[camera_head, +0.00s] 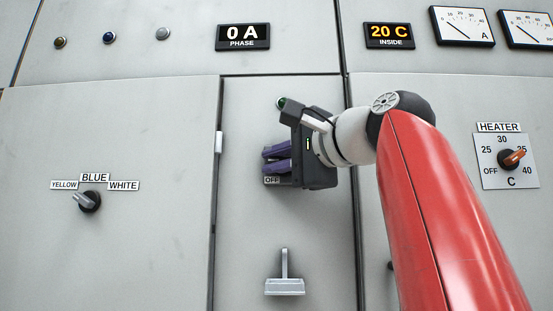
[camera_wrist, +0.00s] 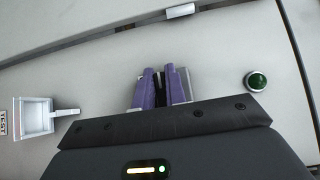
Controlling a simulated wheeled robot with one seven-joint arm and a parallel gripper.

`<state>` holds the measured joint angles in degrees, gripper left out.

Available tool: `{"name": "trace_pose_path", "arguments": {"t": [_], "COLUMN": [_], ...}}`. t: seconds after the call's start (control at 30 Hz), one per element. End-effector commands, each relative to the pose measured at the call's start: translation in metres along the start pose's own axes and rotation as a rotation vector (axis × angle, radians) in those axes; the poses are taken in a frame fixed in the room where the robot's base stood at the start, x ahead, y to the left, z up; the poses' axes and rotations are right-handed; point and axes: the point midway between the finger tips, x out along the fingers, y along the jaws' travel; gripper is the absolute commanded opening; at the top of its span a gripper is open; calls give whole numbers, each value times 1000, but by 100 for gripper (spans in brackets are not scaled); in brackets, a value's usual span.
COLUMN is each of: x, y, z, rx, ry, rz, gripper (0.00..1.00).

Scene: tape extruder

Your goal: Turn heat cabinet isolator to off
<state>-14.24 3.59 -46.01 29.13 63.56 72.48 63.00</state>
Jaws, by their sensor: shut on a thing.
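The heat cabinet isolator is mostly hidden behind my gripper (camera_head: 268,159). Its OFF label (camera_head: 272,181) shows just below the purple fingers in the head view. A grey plate edge of the isolator (camera_wrist: 186,84) shows beside the fingers in the wrist view. The purple fingers of my gripper (camera_wrist: 161,88) are against the panel and closed on the dark isolator knob between them. I cannot tell which position the knob points to.
A green lamp (camera_head: 283,103) sits above my gripper, and a grey handle (camera_head: 285,285) sits below it on the narrow door. A heater dial (camera_head: 511,158) is at right. A colour selector (camera_head: 89,201) is at left.

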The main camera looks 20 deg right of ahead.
Motion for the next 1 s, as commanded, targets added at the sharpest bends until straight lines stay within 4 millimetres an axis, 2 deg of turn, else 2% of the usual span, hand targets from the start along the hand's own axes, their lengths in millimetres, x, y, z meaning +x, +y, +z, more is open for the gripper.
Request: {"name": "trace_pose_path", "arguments": {"t": [0.47, 0.5, 0.67, 1.0], "x": [1, 1, 0, -5], "y": [1, 1, 1, 0], "z": [0, 0, 0, 0], "rx": [-5, -5, -5, -5], "ry": [0, 0, 0, 0], "rz": [8, 8, 7, 5], "gripper": [0, 14, 35, 35]}}
